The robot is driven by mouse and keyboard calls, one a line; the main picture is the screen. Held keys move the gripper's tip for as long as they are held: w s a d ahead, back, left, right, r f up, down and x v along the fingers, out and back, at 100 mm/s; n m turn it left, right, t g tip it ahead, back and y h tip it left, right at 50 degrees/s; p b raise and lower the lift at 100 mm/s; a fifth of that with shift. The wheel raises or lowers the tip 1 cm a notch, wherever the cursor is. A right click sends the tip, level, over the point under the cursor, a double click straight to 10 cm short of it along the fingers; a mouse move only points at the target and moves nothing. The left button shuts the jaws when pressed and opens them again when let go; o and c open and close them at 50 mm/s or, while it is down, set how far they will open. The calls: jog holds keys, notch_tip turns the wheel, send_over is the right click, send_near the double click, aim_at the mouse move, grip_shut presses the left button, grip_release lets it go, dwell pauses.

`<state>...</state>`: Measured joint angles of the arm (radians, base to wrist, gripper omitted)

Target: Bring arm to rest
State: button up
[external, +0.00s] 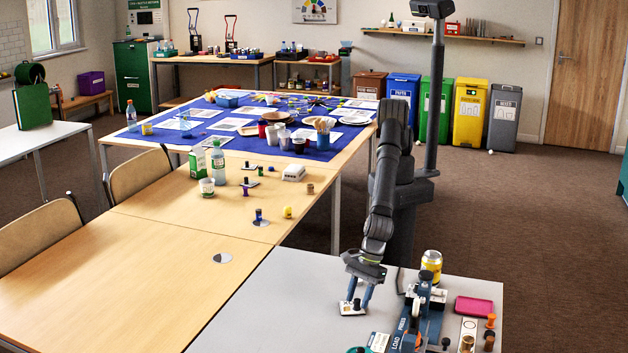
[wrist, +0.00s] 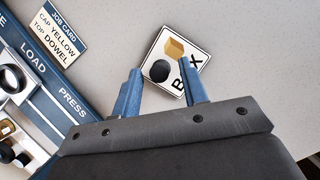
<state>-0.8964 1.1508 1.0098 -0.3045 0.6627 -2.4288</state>
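My gripper (external: 360,299) is low over the grey table, at the end of my downward-reaching arm. In the wrist view my gripper (wrist: 162,70) has its two blue fingers well apart, with nothing held between them. A white card lettered "B…X" (wrist: 193,46) lies just beyond and partly under the fingertips; the right finger covers part of its lettering. It bears a tan block shape and a dark round shape; I cannot tell whether these are printed or real. The card also shows in the external view (external: 345,311).
A blue press board (wrist: 62,92) marked LOAD and PRESS stands beside the gripper, with a job card (wrist: 60,32) by it. A yellow can (external: 431,262) and pink tray (external: 473,306) are nearby. The grey table (external: 285,300) is clear to the left.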

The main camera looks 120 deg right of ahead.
jog(key=r, duration=0.4)
jog(key=shift+w+d, duration=0.15)
jog(key=shift+d, duration=0.05)
jog(key=w+d+r, duration=0.3)
jog(key=d+r, duration=0.4)
jog(key=d, duration=0.4)
jog(key=w+d+m+h, duration=0.15)
jog(key=w+d, duration=0.25)
jog(key=d, duration=0.6)
jog(key=w+d+m, duration=0.3)
jog(key=w+d, duration=0.1)
jog(key=d, duration=0.7)
jog(key=s+d+m+h, duration=0.1)
jog(key=d+m, duration=0.3)
jog(key=d, duration=1.3)
jog(key=s+d+m+h, duration=0.2)
jog(key=s+d+m, duration=0.2)
jog(key=d, duration=1.4)
jog(key=shift+s+d+f+g, duration=0.15)
jog(key=shift+s+g, duration=0.05)
jog(key=shift+g, duration=0.1)
